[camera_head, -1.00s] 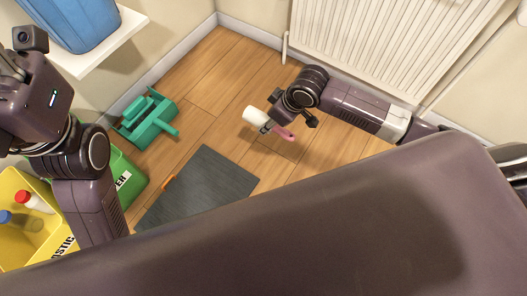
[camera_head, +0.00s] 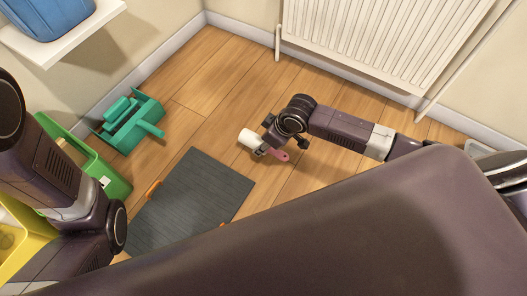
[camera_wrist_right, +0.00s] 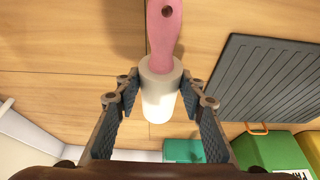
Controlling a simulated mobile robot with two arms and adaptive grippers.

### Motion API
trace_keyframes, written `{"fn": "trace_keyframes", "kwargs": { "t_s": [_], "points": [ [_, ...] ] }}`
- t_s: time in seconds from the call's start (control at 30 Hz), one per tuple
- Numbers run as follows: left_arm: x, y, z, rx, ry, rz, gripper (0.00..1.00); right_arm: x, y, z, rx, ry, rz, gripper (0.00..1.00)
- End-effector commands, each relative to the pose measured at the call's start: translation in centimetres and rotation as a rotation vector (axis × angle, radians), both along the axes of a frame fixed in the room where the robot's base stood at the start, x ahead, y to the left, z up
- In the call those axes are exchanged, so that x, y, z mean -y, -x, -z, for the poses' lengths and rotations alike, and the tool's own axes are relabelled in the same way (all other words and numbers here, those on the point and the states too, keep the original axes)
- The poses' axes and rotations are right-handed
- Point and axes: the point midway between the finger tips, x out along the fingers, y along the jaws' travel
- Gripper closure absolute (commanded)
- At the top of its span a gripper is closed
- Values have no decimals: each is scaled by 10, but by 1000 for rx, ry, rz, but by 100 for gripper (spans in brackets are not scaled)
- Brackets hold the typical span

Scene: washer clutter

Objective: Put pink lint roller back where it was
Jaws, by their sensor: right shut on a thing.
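The pink lint roller (camera_head: 250,139) has a white roll and a pink handle. My right gripper (camera_head: 264,140) is shut on it above the wooden floor, between the grey mat and the radiator. In the head view the white roll points up and left, and the pink handle points down and right. In the right wrist view, the lint roller (camera_wrist_right: 165,35) sits between the fingers of my right gripper (camera_wrist_right: 158,92), which hold it at the white roll. My left arm shows at the left, but its gripper is out of view.
A dark grey mat (camera_head: 190,205) lies on the floor, with orange bits at its edges. A green dustpan-like item (camera_head: 130,122), a green bin (camera_head: 112,183) and a yellow bin (camera_head: 25,245) are at the left. A white radiator (camera_head: 390,40) stands at the back. The floor around the roller is clear.

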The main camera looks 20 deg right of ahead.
Motion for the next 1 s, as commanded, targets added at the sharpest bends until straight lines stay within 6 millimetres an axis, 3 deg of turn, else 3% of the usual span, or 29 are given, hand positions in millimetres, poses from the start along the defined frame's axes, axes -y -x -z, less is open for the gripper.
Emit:
{"fn": "trace_keyframes", "kwargs": {
  "t_s": [0.37, 0.77, 0.8, 0.93, 1.0],
  "points": [
    [0, 8, 27, 19, 0, 0, 60, 0, -1, 42, 1, -2, 1, 86],
    [0, 8, 25, 19, -1, 1, 60, 0, 0, 44, 0, -2, 1, 86],
    [0, 8, 25, 19, -1, 1, 60, 0, 0, 45, 0, -2, 1, 62],
    [0, 8, 25, 19, -1, 1, 60, 0, 0, 44, 0, -1, 0, 48],
    [0, 8, 25, 18, -1, 0, 60, 0, 0, 44, 0, -1, 0, 46]
  ]
}}
